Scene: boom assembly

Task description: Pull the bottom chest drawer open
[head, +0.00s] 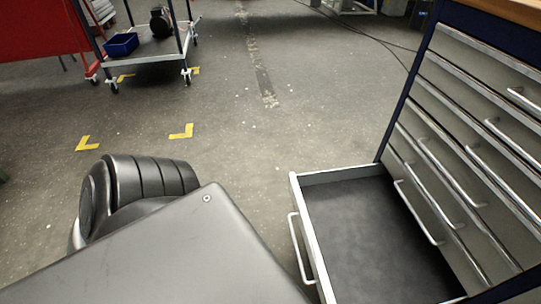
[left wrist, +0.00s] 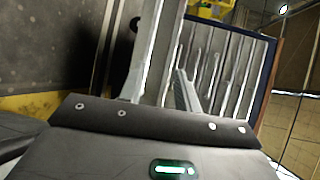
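The bottom drawer (head: 375,225) of the chest stands pulled well out in the head view, with its dark, empty inside showing. Its bar handle (head: 302,248) is on the outer front face, and no gripper is seen on it there. The grey chest (head: 480,110) with blue sides is at the right; it also shows tilted in the left wrist view (left wrist: 228,60). My right gripper is not in view.
The upper drawers of the chest are shut, with handles sticking out. A wheeled cart (head: 150,55) with a blue bin (head: 121,45) stands at the back left. Yellow floor marks (head: 181,131) lie on the floor.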

